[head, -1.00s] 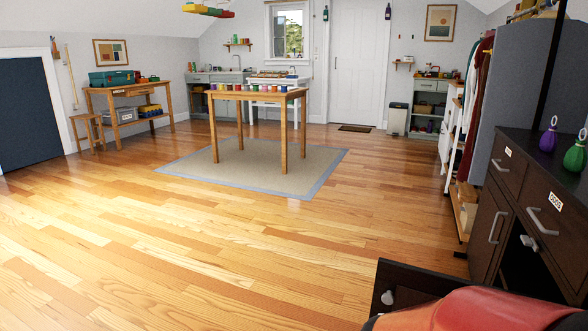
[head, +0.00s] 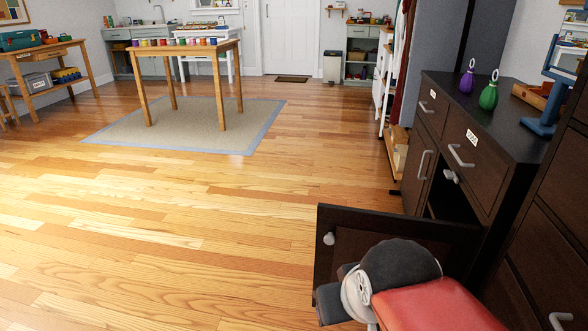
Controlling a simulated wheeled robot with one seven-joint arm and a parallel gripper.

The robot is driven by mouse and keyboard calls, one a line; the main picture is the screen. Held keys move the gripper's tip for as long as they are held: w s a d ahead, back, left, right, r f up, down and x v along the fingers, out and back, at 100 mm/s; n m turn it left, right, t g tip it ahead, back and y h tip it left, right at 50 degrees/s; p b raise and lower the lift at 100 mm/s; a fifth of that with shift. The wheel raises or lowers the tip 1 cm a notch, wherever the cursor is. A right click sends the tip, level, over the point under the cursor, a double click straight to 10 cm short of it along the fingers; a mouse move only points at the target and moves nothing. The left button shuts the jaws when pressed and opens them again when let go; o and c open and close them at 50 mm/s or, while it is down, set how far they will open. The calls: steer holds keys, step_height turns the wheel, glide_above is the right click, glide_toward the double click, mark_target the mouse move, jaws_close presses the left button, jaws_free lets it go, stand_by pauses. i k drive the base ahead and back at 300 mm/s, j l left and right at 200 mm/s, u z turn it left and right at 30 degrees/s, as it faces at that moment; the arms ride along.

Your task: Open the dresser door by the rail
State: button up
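The dark brown dresser (head: 490,125) stands at the right. Its left door (head: 415,165) carries an upright grey rail handle (head: 424,178) and looks shut. A separate dark panel (head: 410,232) with a round pale knob (head: 328,238) stands out from the dresser's front, beside an open dark compartment (head: 442,206). My red and grey arm is at the bottom right, in front of that panel and covering part of it. I cannot make out my gripper's fingers, and nothing shows touching the rail.
Purple (head: 467,80) and green (head: 488,92) bottle-shaped objects stand on the dresser top. More dark drawers (head: 545,235) are at the right edge. A wooden table (head: 190,49) stands on a rug (head: 102,133) farther back. The wooden floor left of the dresser is clear.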

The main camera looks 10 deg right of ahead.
mark_target(413, 173)
steer(key=z, duration=0.8)
steer(key=i+j, duration=0.4)
steer(key=i+j+z, duration=0.15)
steer(key=i+j, duration=0.25)
steer(key=j, duration=0.15)
steer(key=i+j, duration=0.4)
steer(key=j, duration=0.15)
steer(key=z, duration=0.05)
